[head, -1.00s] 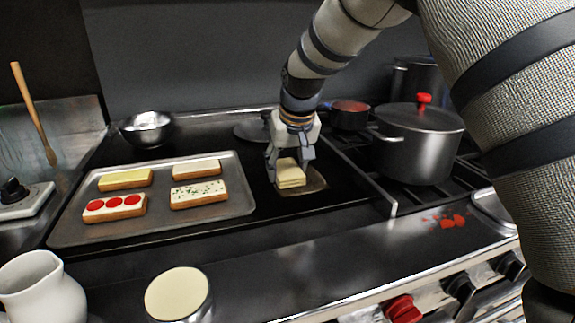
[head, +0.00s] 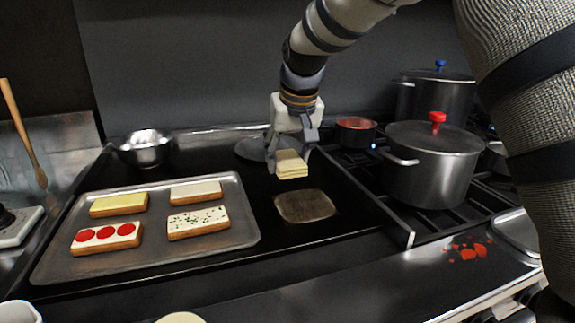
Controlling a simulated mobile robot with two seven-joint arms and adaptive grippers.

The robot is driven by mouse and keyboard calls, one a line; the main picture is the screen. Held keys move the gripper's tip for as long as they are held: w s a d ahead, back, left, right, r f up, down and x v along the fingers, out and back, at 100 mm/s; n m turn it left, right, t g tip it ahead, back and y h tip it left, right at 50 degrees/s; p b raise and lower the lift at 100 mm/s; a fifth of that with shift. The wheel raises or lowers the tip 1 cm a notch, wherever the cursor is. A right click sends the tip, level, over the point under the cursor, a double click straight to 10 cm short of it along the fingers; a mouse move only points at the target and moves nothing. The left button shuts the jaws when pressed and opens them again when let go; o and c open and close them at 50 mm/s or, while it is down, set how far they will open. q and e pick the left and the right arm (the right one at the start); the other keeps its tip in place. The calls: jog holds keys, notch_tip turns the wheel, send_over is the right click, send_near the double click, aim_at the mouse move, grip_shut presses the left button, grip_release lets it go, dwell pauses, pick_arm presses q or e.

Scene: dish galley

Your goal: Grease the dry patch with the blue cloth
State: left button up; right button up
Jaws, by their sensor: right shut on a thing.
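My right gripper (head: 292,160) is shut on a folded pale yellow cloth (head: 292,168); no blue cloth shows in the view. It holds the cloth above the black griddle, behind and slightly left of the patch in the picture. The patch (head: 305,206) is a dull brownish rectangle with rounded corners on the griddle, now fully uncovered. The cloth looks clear of it. My left gripper is not in view.
A metal tray (head: 247,236) with several topped toasts lies left of the patch. A steel bowl (head: 145,148) stands behind it. A red-knobbed pot (head: 430,170), a blue-knobbed pot (head: 437,97) and a small red-filled pan (head: 355,132) stand right. Red spills (head: 467,252) mark the front ledge.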

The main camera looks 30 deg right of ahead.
jog(key=shift+r, duration=1)
